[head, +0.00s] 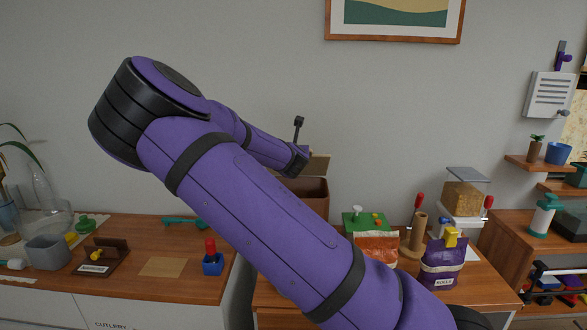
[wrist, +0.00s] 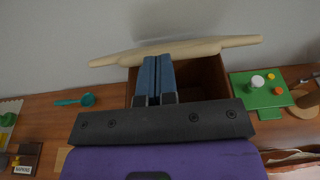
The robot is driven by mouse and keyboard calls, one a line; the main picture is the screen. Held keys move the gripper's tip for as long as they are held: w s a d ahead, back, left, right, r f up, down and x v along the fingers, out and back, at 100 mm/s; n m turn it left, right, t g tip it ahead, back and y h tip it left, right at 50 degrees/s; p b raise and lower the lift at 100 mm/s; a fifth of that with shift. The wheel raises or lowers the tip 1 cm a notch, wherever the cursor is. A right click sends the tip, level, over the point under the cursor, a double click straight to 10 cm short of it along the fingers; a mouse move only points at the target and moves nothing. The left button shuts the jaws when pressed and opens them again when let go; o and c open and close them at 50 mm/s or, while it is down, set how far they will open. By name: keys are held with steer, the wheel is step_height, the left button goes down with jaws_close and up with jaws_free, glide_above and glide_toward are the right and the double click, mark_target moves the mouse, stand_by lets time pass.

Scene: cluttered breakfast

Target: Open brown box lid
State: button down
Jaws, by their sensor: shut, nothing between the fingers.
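The brown box (head: 312,187) stands on the wooden counter against the wall, partly hidden behind my arm in the head view. In the wrist view the brown box (wrist: 205,75) shows its dark inside, uncovered at the top. A pale wooden piece with narrow ends (wrist: 205,48) lies across the view at the box's far edge. A tan panel (head: 320,164) shows above the box in the head view; I cannot tell whether either is the lid. My gripper (wrist: 155,62) is shut and empty over the box opening, fingertips close to the pale piece. Whether they touch it is unclear.
A green board (head: 362,222) stands right of the box, with an orange bag (head: 376,247) in front and a purple bag (head: 443,262) further right. A teal scoop (head: 184,222) lies to the left. The wall is close behind the box.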

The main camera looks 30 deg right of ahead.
steer(key=w+d+r, duration=0.4)
steer(key=w, duration=0.2)
steer(key=w+d+r+g+y, duration=0.1)
steer(key=w+d+r, duration=0.3)
steer(key=w, duration=0.2)
steer(key=shift+w+d+r+g, duration=0.15)
steer(key=shift+w+d+g, duration=0.1)
steer(key=shift+w+g, duration=0.1)
stand_by(0.4)
